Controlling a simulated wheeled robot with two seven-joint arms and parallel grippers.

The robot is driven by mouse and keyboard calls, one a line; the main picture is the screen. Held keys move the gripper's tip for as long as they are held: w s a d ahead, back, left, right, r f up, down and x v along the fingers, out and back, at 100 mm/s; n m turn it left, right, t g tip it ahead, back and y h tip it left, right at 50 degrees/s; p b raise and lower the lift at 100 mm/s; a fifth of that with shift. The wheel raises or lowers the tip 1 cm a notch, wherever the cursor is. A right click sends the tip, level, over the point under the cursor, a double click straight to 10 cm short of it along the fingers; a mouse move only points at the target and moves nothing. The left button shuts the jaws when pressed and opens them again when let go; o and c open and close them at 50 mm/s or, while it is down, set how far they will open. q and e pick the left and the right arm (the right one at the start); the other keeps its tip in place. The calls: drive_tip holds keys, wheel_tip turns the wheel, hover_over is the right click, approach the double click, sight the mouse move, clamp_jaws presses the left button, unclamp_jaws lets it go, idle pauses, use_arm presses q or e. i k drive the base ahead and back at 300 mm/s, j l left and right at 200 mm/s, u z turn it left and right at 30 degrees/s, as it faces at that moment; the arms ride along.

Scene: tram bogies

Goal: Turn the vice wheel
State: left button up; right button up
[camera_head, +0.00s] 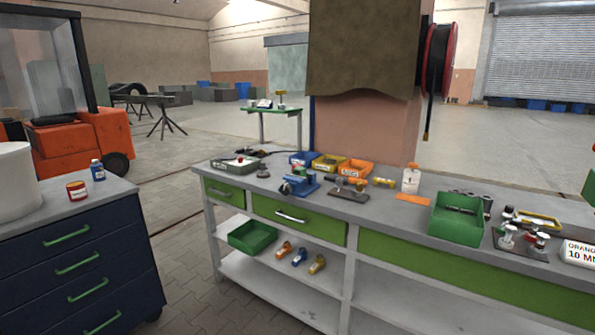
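A small blue vice (301,184) stands on the grey top of the workbench (228,176), near its front edge and above the green drawer with the white handle. A small dark round part at the vice's left end (286,188) looks like its wheel; it is too small to tell its turning position. Neither of my grippers shows in the head view.
Beside the vice lie a dark plate with metal parts (348,193) and blue, yellow and orange bins (355,168). A green bin (457,220) stands further right. A dark blue drawer cabinet (75,262) is at left, with open floor between.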

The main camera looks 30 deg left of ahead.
sight(285, 188)
drive_tip(key=u, duration=1.1)
drive_tip(key=i+j+z, duration=0.1)
drive_tip(key=i+j, duration=0.2)
drive_tip(key=i, duration=0.15)
